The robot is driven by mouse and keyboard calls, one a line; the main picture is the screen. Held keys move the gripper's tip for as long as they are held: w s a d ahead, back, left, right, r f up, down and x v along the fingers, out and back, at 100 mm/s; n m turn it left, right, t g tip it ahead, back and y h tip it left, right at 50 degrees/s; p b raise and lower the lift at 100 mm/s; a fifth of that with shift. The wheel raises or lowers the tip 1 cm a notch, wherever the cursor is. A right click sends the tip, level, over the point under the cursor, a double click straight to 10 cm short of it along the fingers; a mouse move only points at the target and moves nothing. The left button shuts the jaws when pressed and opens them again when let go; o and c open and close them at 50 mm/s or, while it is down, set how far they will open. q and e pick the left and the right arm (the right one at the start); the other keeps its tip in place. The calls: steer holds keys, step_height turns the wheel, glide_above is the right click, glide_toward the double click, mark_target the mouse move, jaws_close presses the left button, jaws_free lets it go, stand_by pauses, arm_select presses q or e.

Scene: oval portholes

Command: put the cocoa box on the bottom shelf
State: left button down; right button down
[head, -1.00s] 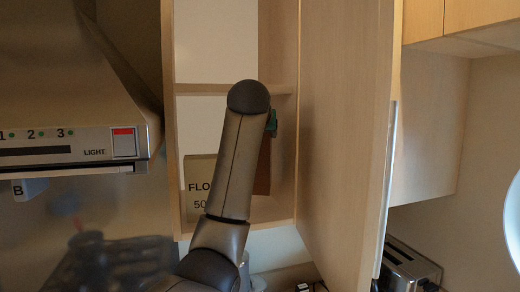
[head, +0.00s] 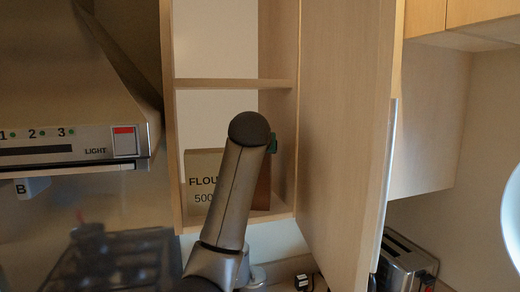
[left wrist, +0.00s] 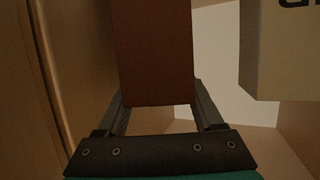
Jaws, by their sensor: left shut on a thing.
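The cocoa box is a plain brown box (left wrist: 155,50) between the fingers of my left gripper (left wrist: 157,98) in the left wrist view, and the gripper is shut on it. In the head view a brown strip of the box (head: 263,188) shows to the right of my forearm, inside the lower compartment of the open cabinet. My forearm hides most of it and the fingers. The box is low, near the bottom shelf (head: 240,219); I cannot tell whether it touches. My right gripper is not in view.
A flour box (head: 197,170) stands on the bottom shelf to the left of the cocoa box; it also shows in the left wrist view (left wrist: 275,60). The middle shelf (head: 225,84) is above. The open cabinet door (head: 345,130) is close on the right, the range hood (head: 80,110) on the left.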

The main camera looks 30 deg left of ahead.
arm_select(q)
steer(key=shift+c, duration=0.2)
jaws_free()
steer(key=shift+f, duration=0.1)
steer(key=shift+r, duration=0.3)
steer(key=shift+s+d+r, duration=0.1)
steer(key=shift+s+d, duration=0.1)
steer(key=shift+s, duration=0.15)
steer(key=b+v, duration=0.2)
steer(key=v, duration=0.9)
steer(key=shift+s, duration=0.1)
